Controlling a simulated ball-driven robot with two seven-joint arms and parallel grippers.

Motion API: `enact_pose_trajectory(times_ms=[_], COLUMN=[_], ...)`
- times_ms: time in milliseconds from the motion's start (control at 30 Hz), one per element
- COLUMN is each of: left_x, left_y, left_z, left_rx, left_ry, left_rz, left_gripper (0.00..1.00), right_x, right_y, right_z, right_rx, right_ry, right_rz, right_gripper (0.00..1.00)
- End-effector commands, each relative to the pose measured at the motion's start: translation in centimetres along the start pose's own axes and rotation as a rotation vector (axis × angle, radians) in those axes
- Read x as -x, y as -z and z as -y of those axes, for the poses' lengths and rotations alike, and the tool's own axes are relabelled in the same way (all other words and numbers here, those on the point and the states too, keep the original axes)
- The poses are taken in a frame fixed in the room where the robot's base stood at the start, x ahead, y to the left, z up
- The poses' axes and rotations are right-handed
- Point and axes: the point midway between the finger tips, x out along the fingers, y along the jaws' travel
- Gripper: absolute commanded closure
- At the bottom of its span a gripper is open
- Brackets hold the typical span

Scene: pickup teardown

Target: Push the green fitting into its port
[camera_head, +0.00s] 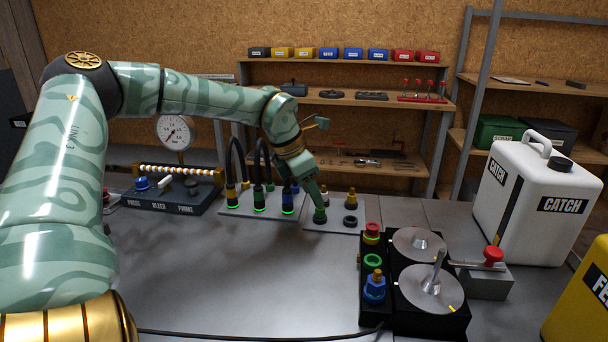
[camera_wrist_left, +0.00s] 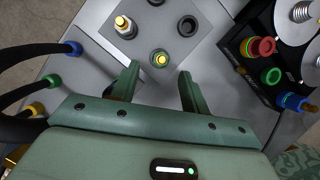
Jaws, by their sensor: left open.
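My right gripper is out of view.
On the same plate are a brass-topped fitting (camera_head: 350,198) and an empty black port (camera_head: 350,221). Black hoses (camera_head: 259,165) stand close on the left. A black tray (camera_head: 402,318) with coloured fittings and discs stands at right. The front left bench is mostly clear.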

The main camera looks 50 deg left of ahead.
Motion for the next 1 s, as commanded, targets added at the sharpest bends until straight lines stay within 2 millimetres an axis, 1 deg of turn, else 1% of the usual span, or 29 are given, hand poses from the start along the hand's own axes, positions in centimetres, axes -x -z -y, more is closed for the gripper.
enact_pose_trajectory(times_ms=[33, 100, 200, 367, 633, 667, 700, 767, 800, 833, 867, 900, 967, 1000], left_x=[-1.6, -2.8, -4.0, -4.8, -4.8, -4.8, -4.8, -4.8, -4.8, -4.8, -4.8, -4.8, -4.8, -4.8], left_y=[0.2, 0.2, 0.1, 0.0, -0.1, -0.1, -0.1, 0.0, 0.0, 0.0, 0.0, 0.0, 0.0, 0.0], left_z=[0.0, 0.0, 0.0, 0.0, 0.0, 0.0, 0.0, 0.0, 0.0, 0.0, 0.0, 0.0, 0.0, 0.0], left_rx=[0.002, 0.001, 0.002, 0.002, 0.002, 0.002, 0.002, 0.002, 0.002, 0.002, 0.002, 0.002, 0.002, 0.002], left_ry=[0.002, 0.002, 0.001, 0.0, -0.001, -0.001, -0.001, 0.0, 0.0, -0.001, 0.0, 0.0, 0.0, 0.0], left_rz=[-0.007, -0.005, -0.004, 0.0, 0.001, 0.001, 0.001, 0.001, 0.001, 0.001, 0.001, 0.001, 0.001, 0.001], left_gripper=[0.55, 0.55, 0.55, 0.55, 0.55, 0.57, 0.68, 0.85, 0.96, 1.0, 1.0, 0.84, 1.0, 1.0], right_x=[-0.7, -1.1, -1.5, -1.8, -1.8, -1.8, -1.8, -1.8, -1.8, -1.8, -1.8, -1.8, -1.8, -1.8], right_y=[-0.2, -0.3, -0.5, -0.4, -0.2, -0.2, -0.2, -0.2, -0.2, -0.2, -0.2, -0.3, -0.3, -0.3], right_z=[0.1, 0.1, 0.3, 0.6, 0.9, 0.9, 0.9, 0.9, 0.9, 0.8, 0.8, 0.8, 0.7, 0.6], right_rx=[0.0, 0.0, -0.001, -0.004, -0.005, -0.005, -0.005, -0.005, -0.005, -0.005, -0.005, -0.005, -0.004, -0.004], right_ry=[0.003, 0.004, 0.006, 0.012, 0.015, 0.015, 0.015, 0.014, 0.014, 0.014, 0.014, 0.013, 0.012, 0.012], right_rz=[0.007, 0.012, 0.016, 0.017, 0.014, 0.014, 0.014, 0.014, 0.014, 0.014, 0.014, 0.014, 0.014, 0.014], right_gripper=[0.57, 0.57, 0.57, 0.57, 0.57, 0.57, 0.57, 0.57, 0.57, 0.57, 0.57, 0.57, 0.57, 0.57])
